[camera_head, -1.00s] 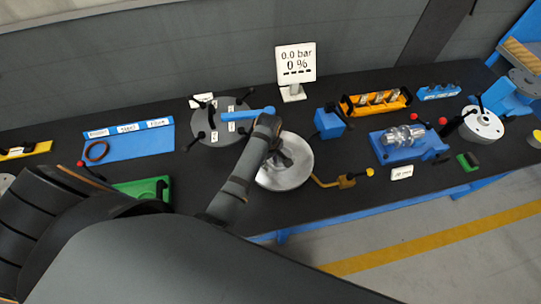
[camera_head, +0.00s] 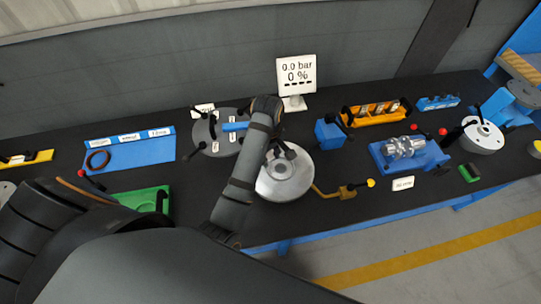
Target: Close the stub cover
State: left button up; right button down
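A round silver flanged part (camera_head: 298,186) with a raised centre lies on the bench in the middle of the view. Which part is the stub cover I cannot tell for sure. My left arm rises from the bottom and bends over at its wrist. My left gripper (camera_head: 281,152) is dark and small, at the far side of the silver part's centre. Its fingers blur into the dark parts around it, so its opening and any contact cannot be told. A dark grey disc (camera_head: 228,147) with a blue bar (camera_head: 233,127) lies behind, partly hidden by my wrist. My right gripper is out of view.
A brass-coloured lever (camera_head: 338,192) sticks out right of the silver part. A gauge sign (camera_head: 296,76) reading 0.0 bar stands behind. A blue block (camera_head: 330,133), an orange rack (camera_head: 376,112) and a blue fixture (camera_head: 410,152) stand right. A green tray (camera_head: 148,200) lies left.

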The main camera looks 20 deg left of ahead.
aim_at(221, 131)
jog(key=k, duration=1)
